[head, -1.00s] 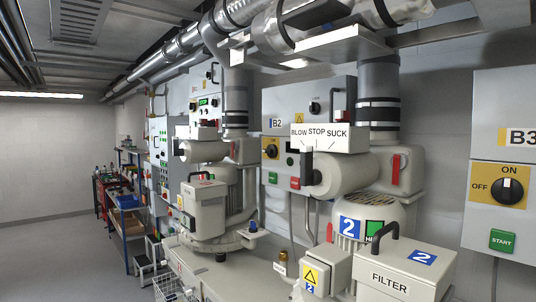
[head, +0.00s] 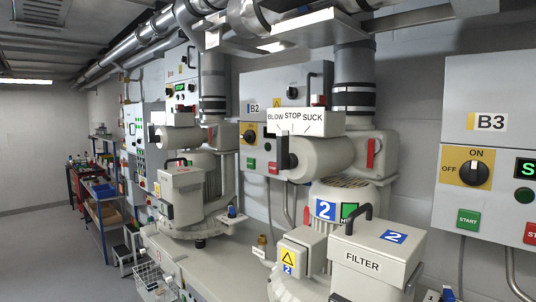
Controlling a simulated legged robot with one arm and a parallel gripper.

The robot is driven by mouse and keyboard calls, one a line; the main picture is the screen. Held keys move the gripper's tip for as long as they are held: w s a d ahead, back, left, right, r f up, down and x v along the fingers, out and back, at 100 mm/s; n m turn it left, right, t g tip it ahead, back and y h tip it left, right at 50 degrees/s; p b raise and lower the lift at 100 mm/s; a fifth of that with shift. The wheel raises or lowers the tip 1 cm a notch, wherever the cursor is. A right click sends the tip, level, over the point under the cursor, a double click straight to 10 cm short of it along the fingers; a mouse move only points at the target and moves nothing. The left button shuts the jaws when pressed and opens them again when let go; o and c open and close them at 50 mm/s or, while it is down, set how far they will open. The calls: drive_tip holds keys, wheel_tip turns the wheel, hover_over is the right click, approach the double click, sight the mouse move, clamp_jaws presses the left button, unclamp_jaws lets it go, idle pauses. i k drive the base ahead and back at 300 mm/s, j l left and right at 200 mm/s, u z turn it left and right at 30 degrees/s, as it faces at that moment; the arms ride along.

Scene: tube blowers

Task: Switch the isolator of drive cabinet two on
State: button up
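The cabinet labelled B2 (head: 287,88) hangs on the wall behind the middle blower. Its isolator (head: 250,134) is a black rotary knob on a yellow plate at the cabinet's lower left; the knob's setting is too small to read. A green button (head: 250,163) and a red button (head: 273,168) sit below it. The blower marked 2 (head: 345,190), with its BLOW STOP SUCK box (head: 305,122), stands in front and hides part of the cabinet. My gripper is not in view.
Cabinet B3 (head: 500,90) is at the right, with its isolator knob (head: 474,173) on a yellow plate. A filter box (head: 376,250) stands in the foreground. Another blower (head: 190,195) is left of centre. Free floor (head: 45,255) lies at the left, beside shelving (head: 100,210).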

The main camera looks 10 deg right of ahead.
sight(250, 136)
drive_tip(key=u, duration=1.1)
drive_tip(key=i, duration=1.65)
drive_tip(key=j+u, duration=0.05)
drive_tip(key=j, duration=0.05)
